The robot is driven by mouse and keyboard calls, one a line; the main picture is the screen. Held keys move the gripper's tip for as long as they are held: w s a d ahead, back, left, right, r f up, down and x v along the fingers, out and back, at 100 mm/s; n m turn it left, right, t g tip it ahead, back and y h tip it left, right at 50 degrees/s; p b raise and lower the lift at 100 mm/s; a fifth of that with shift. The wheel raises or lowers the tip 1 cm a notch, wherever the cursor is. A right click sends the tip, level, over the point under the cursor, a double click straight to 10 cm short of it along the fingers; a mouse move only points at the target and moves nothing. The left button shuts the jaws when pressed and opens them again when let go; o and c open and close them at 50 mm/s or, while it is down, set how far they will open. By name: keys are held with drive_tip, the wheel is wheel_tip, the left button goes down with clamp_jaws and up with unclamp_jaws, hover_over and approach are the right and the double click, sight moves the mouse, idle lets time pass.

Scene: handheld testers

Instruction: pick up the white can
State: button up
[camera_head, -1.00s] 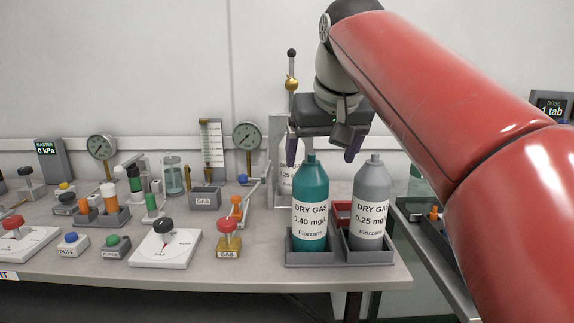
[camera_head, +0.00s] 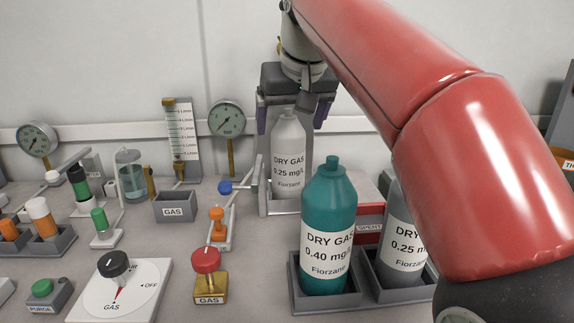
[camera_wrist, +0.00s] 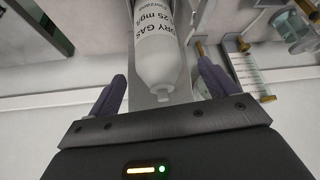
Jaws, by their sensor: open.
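The white can (camera_head: 288,160), labelled DRY GAS 0.25 mg/L, stands upright in a grey stand (camera_head: 264,190) at the back of the bench. My gripper (camera_head: 292,114) is open at the can's top, with one purple finger on each side. In the wrist view, the white can (camera_wrist: 158,50) lies between the spread fingers of my gripper (camera_wrist: 161,86), its nozzle towards the palm. Gaps show on both sides, so the fingers are not closed on it. The can's lower front right is partly behind the teal can.
A teal can (camera_head: 328,225) and a grey can (camera_head: 400,232) stand in grey holders in front, right of centre. A red SPENT bin (camera_head: 369,222) is behind them. A flow gauge (camera_head: 181,130), a round dial (camera_head: 227,118) and a GAS box (camera_head: 175,207) stand left of the stand.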

sight(288, 158)
drive_tip(key=b+x, duration=0.1)
drive_tip(key=x, duration=0.3)
drive_tip(key=shift+w+f, duration=0.25)
drive_tip(key=shift+w, duration=0.15)
drive_tip(key=shift+c, duration=0.3)
drive_tip(key=c, duration=1.4)
drive_tip(key=shift+c, duration=0.6)
drive_tip(key=shift+r, duration=0.2)
